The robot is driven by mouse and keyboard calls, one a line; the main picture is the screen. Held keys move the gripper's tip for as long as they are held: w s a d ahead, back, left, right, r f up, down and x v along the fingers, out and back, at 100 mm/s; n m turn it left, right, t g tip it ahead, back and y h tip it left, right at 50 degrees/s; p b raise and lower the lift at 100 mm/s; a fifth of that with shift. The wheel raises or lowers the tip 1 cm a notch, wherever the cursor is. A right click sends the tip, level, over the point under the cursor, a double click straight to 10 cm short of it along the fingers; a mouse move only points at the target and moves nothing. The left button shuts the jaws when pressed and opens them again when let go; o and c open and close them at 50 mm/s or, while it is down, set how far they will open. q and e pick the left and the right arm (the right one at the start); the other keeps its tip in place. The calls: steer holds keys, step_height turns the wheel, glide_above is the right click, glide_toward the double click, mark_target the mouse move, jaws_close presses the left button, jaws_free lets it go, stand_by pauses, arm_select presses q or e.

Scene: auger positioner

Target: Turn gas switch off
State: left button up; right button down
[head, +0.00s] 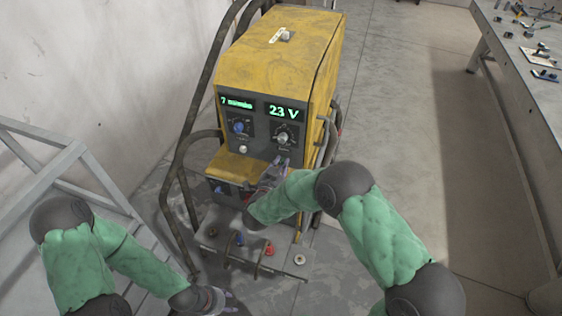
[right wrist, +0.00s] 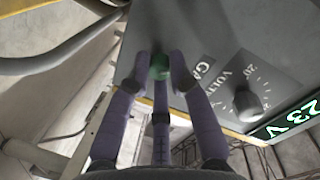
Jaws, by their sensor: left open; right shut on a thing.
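The yellow welding machine (head: 275,60) stands in the middle of the head view. A green knob, the gas switch (right wrist: 160,64), sits on its grey front panel beside lettering that starts "GA" in the right wrist view. My right gripper (right wrist: 158,76) has its fingers closed around this knob; in the head view the right gripper (head: 275,170) is at the lower right of the panel and hides the switch. My left gripper (head: 222,298) is open and empty, low in front of the machine, partly cut off by the frame's bottom region.
The volt knob (head: 284,136) is beside the switch, under the "23 V" display (head: 284,111). A blue knob (head: 240,127) is to the left. Dark tube rails (head: 180,165) flank the machine. Grey steps (head: 100,180) stand left, a tool table (head: 520,90) right.

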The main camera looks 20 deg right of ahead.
steer(key=shift+n+p, duration=0.35)
steer(key=shift+n, duration=0.25)
steer(key=c, duration=1.1)
jaws_free()
steer(key=shift+a, duration=0.1)
steer(key=v, duration=1.2)
steer(key=shift+w, duration=0.1)
